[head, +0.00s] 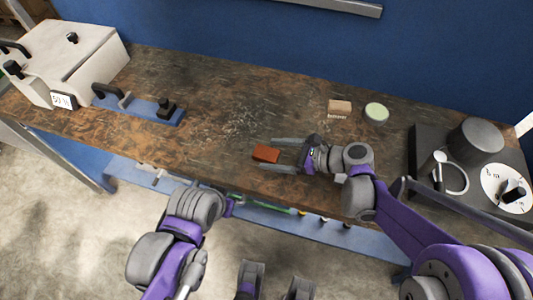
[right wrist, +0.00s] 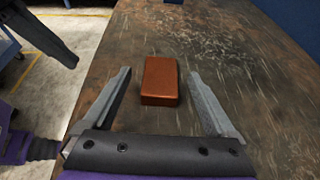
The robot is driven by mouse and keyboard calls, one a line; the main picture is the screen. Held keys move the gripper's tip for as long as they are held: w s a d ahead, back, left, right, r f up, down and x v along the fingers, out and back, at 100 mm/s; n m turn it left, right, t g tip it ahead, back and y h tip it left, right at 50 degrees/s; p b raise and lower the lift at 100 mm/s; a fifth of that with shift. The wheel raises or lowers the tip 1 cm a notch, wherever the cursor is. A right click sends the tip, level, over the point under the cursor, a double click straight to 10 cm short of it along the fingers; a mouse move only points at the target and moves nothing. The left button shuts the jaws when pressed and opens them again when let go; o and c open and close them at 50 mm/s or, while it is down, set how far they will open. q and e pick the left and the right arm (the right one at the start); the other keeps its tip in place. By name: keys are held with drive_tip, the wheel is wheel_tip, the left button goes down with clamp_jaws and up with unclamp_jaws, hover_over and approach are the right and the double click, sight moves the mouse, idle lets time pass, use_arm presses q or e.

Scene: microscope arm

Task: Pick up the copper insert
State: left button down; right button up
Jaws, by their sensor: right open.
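The copper insert (head: 265,153) is a small reddish-brown block lying flat on the worn wooden bench near its front edge. In the right wrist view the insert (right wrist: 160,80) lies between the open fingers, with a gap on both sides. My right gripper (head: 273,154) is open and comes in from the right, its fingers reaching along both sides of the block. The fingers also show in the right wrist view (right wrist: 158,92). My left arm is low, in front of the bench; its gripper (head: 232,204) is small, and its jaw state is unclear.
A white box-shaped device (head: 70,55) stands at the bench's left end, beside a blue plate with black clamps (head: 140,107). A small tan block (head: 340,106) and a green-topped disc (head: 376,112) sit behind my right gripper. A dark apparatus (head: 425,140) stands at right. The middle is clear.

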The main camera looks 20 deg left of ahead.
drive_tip(key=shift+x, duration=1.45)
drive_tip(key=shift+d, duration=0.1)
clamp_jaws()
